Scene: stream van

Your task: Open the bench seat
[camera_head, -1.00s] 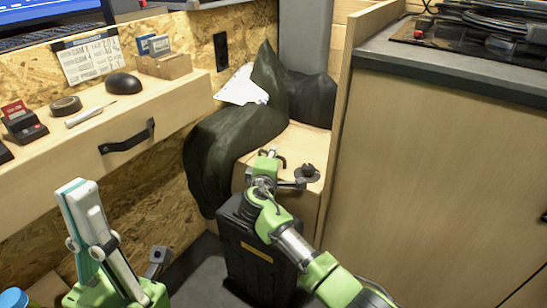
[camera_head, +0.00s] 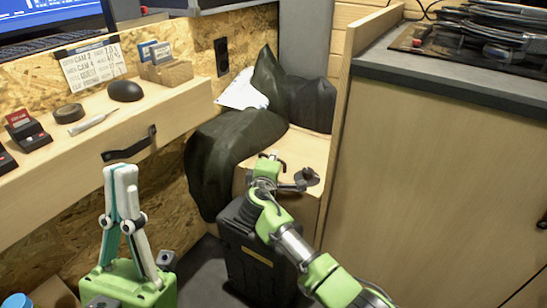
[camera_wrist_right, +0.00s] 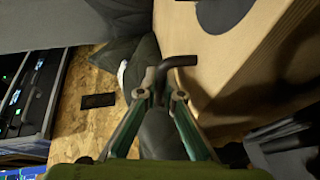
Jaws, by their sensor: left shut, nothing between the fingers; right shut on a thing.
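The bench seat (camera_head: 305,148) is a light wooden box in the corner, and its lid looks down. A dark cloth or jacket (camera_head: 225,150) drapes over its left side and back. My right gripper (camera_head: 267,165) is at the front of the lid, shut on a dark bent handle (camera_wrist_right: 180,61), whose end shows beyond the fingers in the right wrist view. My left gripper (camera_head: 123,170) is shut, empty and points up, well left of the bench.
A drawer unit (camera_head: 165,115) with a black handle (camera_head: 129,146) is on the left; a mouse (camera_head: 125,91) and tape lie on top. A tall wooden cabinet (camera_head: 430,170) stands close on the right. A black case (camera_head: 255,250) stands before the bench.

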